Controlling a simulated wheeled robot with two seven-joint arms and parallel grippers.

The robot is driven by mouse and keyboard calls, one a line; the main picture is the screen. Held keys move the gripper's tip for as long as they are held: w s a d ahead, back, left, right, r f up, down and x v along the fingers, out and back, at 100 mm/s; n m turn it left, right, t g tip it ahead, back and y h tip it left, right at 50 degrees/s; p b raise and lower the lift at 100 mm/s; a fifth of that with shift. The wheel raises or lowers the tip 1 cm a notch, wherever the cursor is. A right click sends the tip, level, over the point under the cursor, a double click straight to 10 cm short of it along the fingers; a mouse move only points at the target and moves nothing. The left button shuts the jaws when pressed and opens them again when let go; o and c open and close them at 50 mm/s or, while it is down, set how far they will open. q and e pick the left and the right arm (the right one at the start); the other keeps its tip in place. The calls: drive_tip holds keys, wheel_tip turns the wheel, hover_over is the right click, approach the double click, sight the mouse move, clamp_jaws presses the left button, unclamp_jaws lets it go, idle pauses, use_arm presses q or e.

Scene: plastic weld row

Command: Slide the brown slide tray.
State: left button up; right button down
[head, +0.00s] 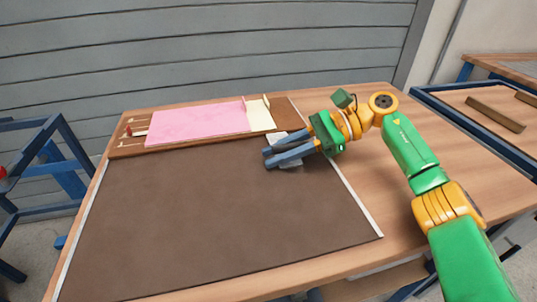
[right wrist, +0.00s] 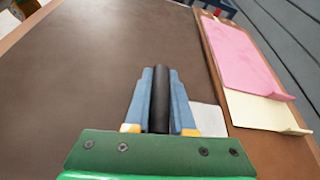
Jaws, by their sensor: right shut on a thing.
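The brown slide tray (head: 215,215) is a wide, flat dark-brown panel on the wooden table, between two pale side strips. It also fills much of the right wrist view (right wrist: 85,70). My right gripper (head: 267,157) is over its far right part, with its fingers pointing left. In the right wrist view the blue fingers (right wrist: 157,85) are shut on a dark upright bar or handle (right wrist: 160,100). I cannot see clearly how the bar joins the tray. A small pale plate (right wrist: 208,118) lies beside the fingers. My left gripper is not in view.
A wooden board with a pink sheet (head: 195,122) and a cream sheet (head: 261,115) lies along the tray's far edge. A grey slatted wall (head: 200,45) stands behind. A blue-framed bench (head: 485,108) is at right, a blue frame (head: 55,165) at left. The tray's top is otherwise clear.

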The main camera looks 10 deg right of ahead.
sight(303, 142)
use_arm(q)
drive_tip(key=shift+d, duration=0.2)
use_arm(e)
drive_tip(key=c, duration=0.8)
unclamp_jaws()
drive_tip(key=shift+o, duration=0.2)
drive_tip(key=p+v, duration=0.1)
drive_tip(key=v, duration=0.5)
drive_tip(key=shift+w+r, duration=0.1)
drive_tip(key=shift+r, duration=0.05)
drive_tip(key=shift+d+r, duration=0.1)
drive_tip(key=shift+d, duration=0.35)
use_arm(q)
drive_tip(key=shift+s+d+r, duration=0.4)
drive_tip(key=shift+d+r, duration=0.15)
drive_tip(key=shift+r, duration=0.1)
